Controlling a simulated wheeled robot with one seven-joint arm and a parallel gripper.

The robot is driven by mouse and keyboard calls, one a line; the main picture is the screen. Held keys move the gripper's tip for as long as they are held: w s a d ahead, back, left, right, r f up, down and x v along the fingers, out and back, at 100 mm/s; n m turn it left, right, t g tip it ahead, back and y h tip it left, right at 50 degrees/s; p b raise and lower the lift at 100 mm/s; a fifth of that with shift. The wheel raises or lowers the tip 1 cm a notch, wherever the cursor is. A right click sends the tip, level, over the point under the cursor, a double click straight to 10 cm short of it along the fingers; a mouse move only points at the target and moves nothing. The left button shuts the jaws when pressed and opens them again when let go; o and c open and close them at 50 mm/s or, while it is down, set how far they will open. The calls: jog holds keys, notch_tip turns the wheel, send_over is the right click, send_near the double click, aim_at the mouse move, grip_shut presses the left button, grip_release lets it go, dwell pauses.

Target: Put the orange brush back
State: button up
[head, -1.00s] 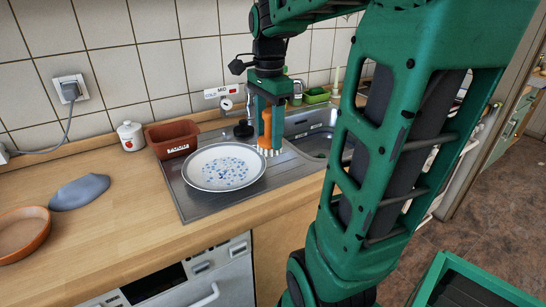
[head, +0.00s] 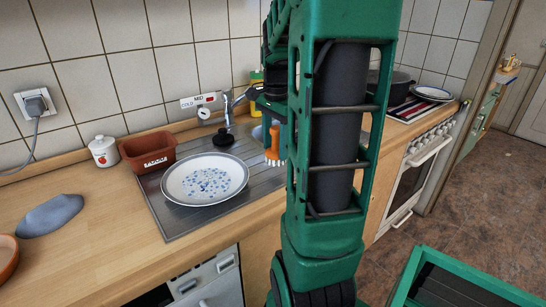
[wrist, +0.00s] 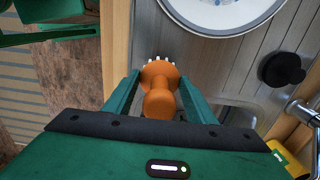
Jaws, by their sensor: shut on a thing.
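The orange brush (head: 273,145) has an orange handle and white bristles that point down. My gripper (wrist: 160,98) is shut on its handle, with one green finger on each side in the wrist view. The brush (wrist: 160,88) hangs upright above the right part of the metal sink top (head: 178,222), to the right of the plate. In the head view my arm covers most of the gripper and the sink basin behind it.
A white plate with blue spots (head: 204,180) lies on the drainer. A yellow object (wrist: 288,158) is near the tap. A stove (head: 415,168) stands at the right.

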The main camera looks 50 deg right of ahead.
aim_at(276, 152)
jog(key=shift+f, duration=2)
jog(key=shift+f, duration=0.15)
jog(key=o, duration=1)
jog(key=shift+o, duration=0.2)
